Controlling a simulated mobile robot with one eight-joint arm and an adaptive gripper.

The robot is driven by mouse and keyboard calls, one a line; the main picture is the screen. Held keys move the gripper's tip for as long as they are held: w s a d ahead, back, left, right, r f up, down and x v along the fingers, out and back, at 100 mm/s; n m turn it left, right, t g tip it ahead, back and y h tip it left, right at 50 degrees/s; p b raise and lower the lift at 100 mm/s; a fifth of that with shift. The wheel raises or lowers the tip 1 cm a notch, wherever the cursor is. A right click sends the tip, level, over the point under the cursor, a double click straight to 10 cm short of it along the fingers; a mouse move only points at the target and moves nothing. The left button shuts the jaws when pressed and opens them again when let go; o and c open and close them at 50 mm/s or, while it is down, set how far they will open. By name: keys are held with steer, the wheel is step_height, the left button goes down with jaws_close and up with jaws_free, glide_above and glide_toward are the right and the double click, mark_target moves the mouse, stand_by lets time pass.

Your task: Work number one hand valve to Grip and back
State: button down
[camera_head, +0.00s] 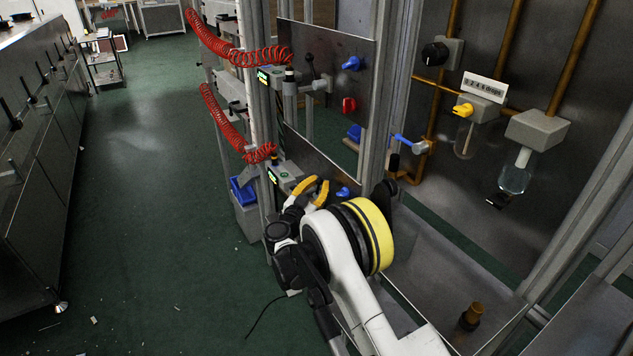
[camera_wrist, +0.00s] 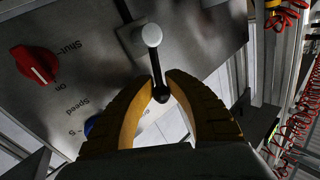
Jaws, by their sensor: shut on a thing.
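My gripper (camera_wrist: 160,86) has its two orange-yellow fingers shut on the black ball knob of a hand valve lever (camera_wrist: 158,72). The lever's dark rod runs up to a grey mount with a pale round cap on the metal panel (camera_wrist: 95,45). In the head view my gripper (camera_head: 319,183) is at the lower panel (camera_head: 312,165), and the lever is hidden there. No valve number or "Grip" mark is readable.
A red knob (camera_wrist: 35,66) and a partly hidden blue knob (camera_wrist: 91,124) sit on the same panel. The upper panel (camera_head: 335,50) carries another black lever (camera_head: 310,67). Red coiled hoses (camera_head: 222,122) hang at the left. The green floor (camera_head: 140,230) is mostly clear.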

steer(key=shift+s+d+f+m+t+h, duration=0.2)
steer(key=shift+s+m+t+h, duration=0.15)
steer(key=shift+m, duration=0.45)
steer(key=shift+s+d+f+m+t+h, duration=0.1)
steer(key=shift+s+d+m+t+h, duration=0.2)
steer(key=shift+m, duration=0.5)
steer(key=c, duration=1.6)
jaws_free()
steer(key=shift+s, duration=0.1)
steer(key=shift+o, duration=0.2)
steer(key=v, duration=1.2)
steer(key=shift+f, duration=0.1)
